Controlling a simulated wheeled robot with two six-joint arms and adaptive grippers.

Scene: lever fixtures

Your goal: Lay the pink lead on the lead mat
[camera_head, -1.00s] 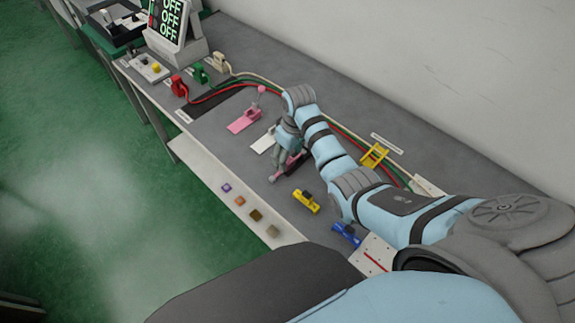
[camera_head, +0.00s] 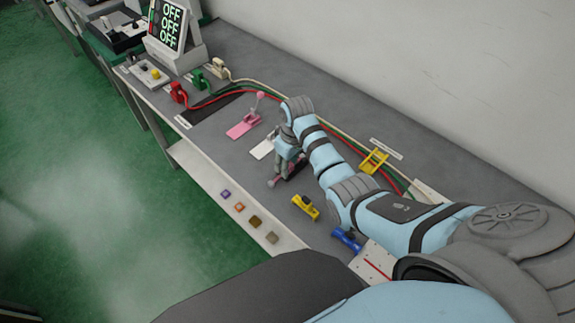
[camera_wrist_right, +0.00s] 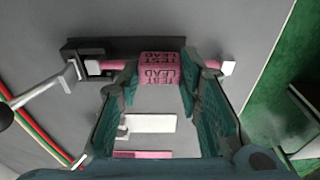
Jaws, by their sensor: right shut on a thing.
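The pink lead (camera_wrist_right: 160,72), with dark lettering reading "TEST LEAD", sits between the fingers of my right gripper (camera_wrist_right: 162,88) in the right wrist view. A pink stem and pale end piece show to its left, and another pale end to its right. In the head view my right gripper (camera_head: 282,176) points down at the bench and hides most of the lead. A dark base (camera_wrist_right: 130,45) lies behind the lead; whether they touch is unclear. A black mat (camera_head: 212,107) lies beside the plugs, probably the lead mat; its label is unreadable. My left gripper is not in view.
A pink lever fixture (camera_head: 243,125) and a white one (camera_head: 262,148) stand between my gripper and the mat. Yellow (camera_head: 306,207) and blue (camera_head: 347,239) fixtures are nearer. Coloured cables (camera_head: 335,150) run along the back. The screen (camera_head: 170,25) reads OFF.

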